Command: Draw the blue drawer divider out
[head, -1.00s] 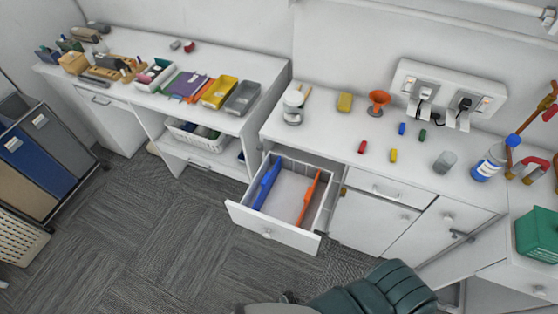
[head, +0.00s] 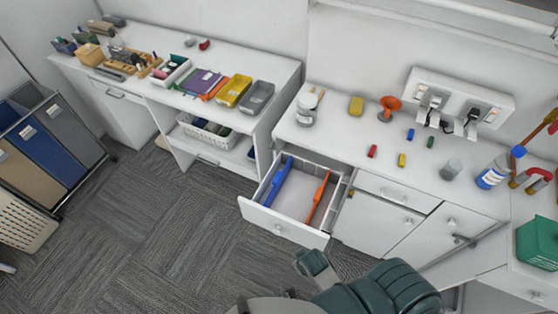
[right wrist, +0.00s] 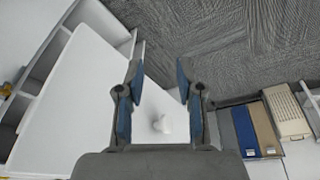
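The blue drawer divider (head: 279,183) stands along the left side of the open white drawer (head: 283,227) in the head view. An orange divider (head: 317,198) stands along the drawer's right side, apart from the blue one. The drawer floor between them is bare. In the right wrist view my right gripper (right wrist: 160,82) is open and empty, its blue-padded fingers apart. A white panel and a white knob (right wrist: 162,124) show beyond its fingers; I cannot tell how far off they are. The blue divider cannot be made out in that view. My left gripper shows in neither view.
A lower desk (head: 262,120) with trays stands at left. Bins (head: 45,145) stand at far left. Carpet before the drawer is clear.

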